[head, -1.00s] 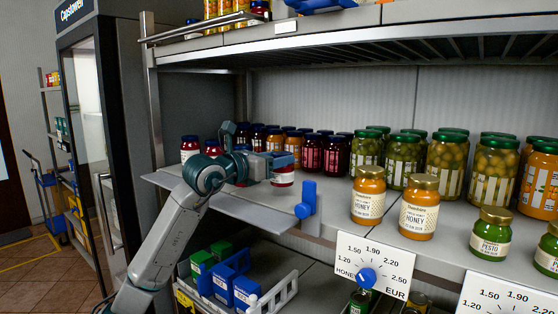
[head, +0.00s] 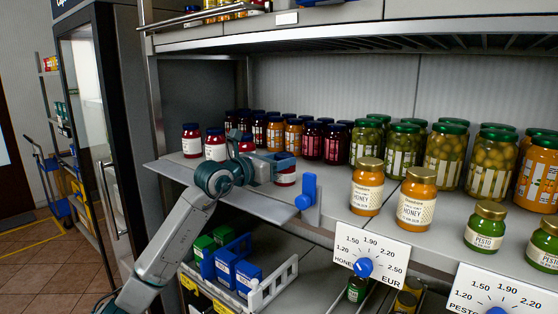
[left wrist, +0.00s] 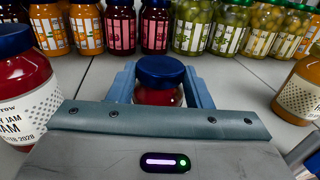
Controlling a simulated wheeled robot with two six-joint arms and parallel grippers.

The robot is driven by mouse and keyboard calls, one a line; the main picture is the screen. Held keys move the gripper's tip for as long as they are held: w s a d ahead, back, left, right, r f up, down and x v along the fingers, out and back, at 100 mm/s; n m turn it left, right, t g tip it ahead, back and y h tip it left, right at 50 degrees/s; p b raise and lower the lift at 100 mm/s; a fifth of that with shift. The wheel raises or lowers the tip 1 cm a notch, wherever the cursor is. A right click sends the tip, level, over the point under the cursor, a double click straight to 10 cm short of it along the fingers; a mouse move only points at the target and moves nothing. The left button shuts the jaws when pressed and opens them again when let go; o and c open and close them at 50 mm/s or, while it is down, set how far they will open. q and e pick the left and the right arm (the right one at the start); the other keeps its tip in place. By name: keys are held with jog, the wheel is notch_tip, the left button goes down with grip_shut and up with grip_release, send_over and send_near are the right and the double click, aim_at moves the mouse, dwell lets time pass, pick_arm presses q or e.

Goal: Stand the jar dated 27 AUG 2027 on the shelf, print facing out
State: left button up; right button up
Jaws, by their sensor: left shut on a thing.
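My left gripper (head: 285,162) is shut on a jar of red jam with a dark blue lid (head: 286,177), near the shelf's front edge. In the left wrist view the jar (left wrist: 158,97) is upright between the two blue fingers (left wrist: 162,84). Its date is hidden there and too small to read in the head view. Whether its base touches the grey shelf (head: 335,205) I cannot tell. Similar red jars (head: 215,147) stand at the shelf's left end. One of them, left in the wrist view (left wrist: 20,95), has a date ending in 2028. My right gripper is not in view.
Two honey jars (head: 367,190) stand to the right of the gripper. Rows of dark jam jars (head: 312,142) and green-lidded jars (head: 403,152) fill the back. A price card (head: 371,249) hangs in front.

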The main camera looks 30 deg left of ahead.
pick_arm(q)
jog(key=o, duration=1.5)
jog(key=shift+c, duration=0.2)
